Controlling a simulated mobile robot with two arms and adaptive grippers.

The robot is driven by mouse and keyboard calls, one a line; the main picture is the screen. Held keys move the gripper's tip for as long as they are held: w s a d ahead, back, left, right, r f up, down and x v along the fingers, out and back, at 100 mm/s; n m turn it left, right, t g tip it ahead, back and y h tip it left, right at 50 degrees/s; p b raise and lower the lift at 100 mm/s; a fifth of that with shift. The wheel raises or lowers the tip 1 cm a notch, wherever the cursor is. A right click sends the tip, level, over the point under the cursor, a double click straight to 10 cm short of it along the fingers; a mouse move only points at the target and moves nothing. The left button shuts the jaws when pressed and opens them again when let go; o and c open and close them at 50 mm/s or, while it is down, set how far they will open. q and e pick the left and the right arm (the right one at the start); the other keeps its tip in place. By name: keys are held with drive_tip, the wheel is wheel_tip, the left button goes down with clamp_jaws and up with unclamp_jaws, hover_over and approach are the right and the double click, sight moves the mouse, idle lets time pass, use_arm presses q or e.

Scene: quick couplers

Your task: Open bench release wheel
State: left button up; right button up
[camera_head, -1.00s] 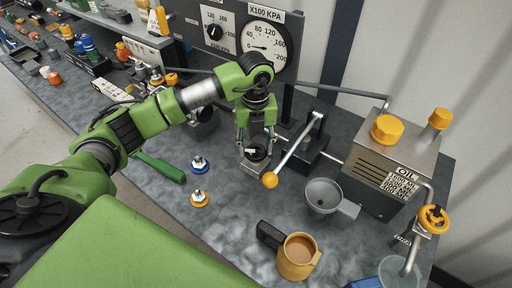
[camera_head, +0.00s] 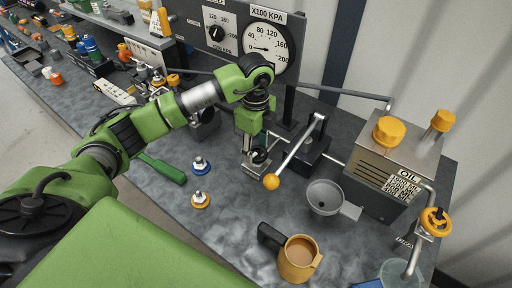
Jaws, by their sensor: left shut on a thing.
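My left gripper (camera_head: 256,145) points down over a small metal block (camera_head: 253,168) on the bench. It is shut on a small dark round wheel (camera_head: 259,156) on that block, and the fingers partly hide the wheel. An orange handwheel (camera_head: 435,221) sits on the pipe of the oil unit (camera_head: 392,170) at the right, apart from the gripper. My right gripper is not in view.
A lever with an orange knob (camera_head: 271,181) stands just right of the gripper. A grey funnel (camera_head: 325,195), an orange mug (camera_head: 297,259), a green-handled tool (camera_head: 165,170) and two couplers (camera_head: 200,165) lie nearby. A gauge panel (camera_head: 240,38) rises behind.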

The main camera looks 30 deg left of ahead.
sight(255, 151)
use_arm(q)
drive_tip(key=shift+n, duration=0.8)
drive_tip(key=shift+a, duration=0.1)
drive_tip(key=o, duration=1.1)
drive_tip(key=shift+r, duration=0.15)
wheel_tip(255, 151, up, 12)
drive_tip(key=shift+f, duration=0.1)
